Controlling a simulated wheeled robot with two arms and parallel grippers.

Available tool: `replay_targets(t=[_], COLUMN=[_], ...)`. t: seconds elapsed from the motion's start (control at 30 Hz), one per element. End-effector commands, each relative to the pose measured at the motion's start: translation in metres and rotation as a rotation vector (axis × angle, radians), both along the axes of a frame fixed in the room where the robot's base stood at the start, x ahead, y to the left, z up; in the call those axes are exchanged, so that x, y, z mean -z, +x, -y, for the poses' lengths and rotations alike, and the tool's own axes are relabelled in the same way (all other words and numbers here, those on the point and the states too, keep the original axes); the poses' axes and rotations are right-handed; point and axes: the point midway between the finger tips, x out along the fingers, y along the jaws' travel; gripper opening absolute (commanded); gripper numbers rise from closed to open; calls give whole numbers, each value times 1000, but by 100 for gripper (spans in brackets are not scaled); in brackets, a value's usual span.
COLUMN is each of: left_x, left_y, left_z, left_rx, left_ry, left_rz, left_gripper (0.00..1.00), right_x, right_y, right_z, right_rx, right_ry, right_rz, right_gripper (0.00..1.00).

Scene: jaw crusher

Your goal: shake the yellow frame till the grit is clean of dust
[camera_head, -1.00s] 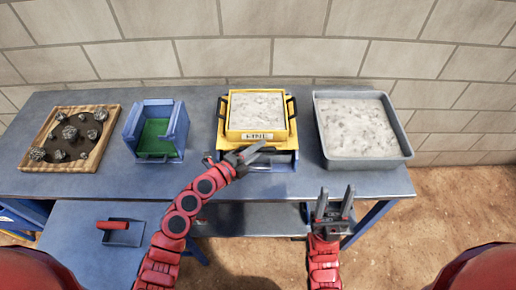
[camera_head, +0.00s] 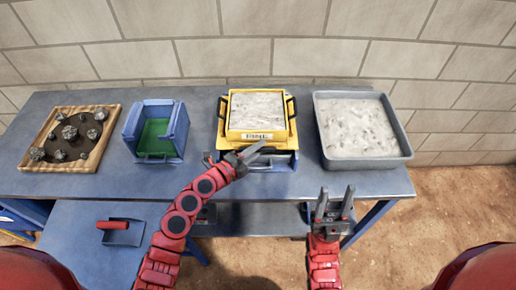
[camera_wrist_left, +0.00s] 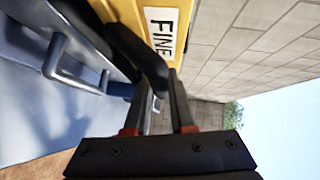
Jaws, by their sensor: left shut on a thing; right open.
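The yellow frame (camera_head: 291,133), labelled FINE, sits on a blue stand (camera_head: 283,160) at the back middle of the table and holds pale grey, lumpy grit (camera_head: 257,110). It has black side handles and a black front handle. My left gripper (camera_head: 250,153) is at its front edge. In the left wrist view, the left fingers (camera_wrist_left: 160,100) are closed around the black front handle (camera_wrist_left: 150,65), below the FINE label (camera_wrist_left: 161,32). My right gripper (camera_head: 333,205) is open and empty, in front of the table's right part.
A grey tray (camera_head: 408,145) of pale material stands right of the frame. A blue bin with a green inside (camera_head: 155,137) and a wooden tray (camera_head: 98,150) with dark rocks stand left. A red-handled scoop (camera_head: 122,232) lies on the lower table.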

Motion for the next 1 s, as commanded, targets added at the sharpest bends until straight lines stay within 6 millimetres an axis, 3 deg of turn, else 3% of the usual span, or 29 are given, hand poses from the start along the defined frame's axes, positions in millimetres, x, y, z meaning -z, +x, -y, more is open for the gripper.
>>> replay_targets(t=[0.3,0.6,0.83,0.87,1.0], left_x=[0,0,1,1,1], left_y=[-1,-28,-28,-28,-28], left_z=[0,-1,-1,-1,-1], left_rx=[-1,-2,-4,-4,-3], left_ry=[2,3,2,2,2], left_rz=[-1,-4,-1,-1,-1], left_gripper=[0,0,0,24,49], right_x=[-1,-19,-17,-17,-17], right_y=[0,0,0,0,0], right_z=[0,0,0,0,0], right_rx=[0,0,0,0,0], right_ry=[0,0,0,0,0], right_rz=[0,0,0,0,0], right_gripper=[50,50,50,50,50])
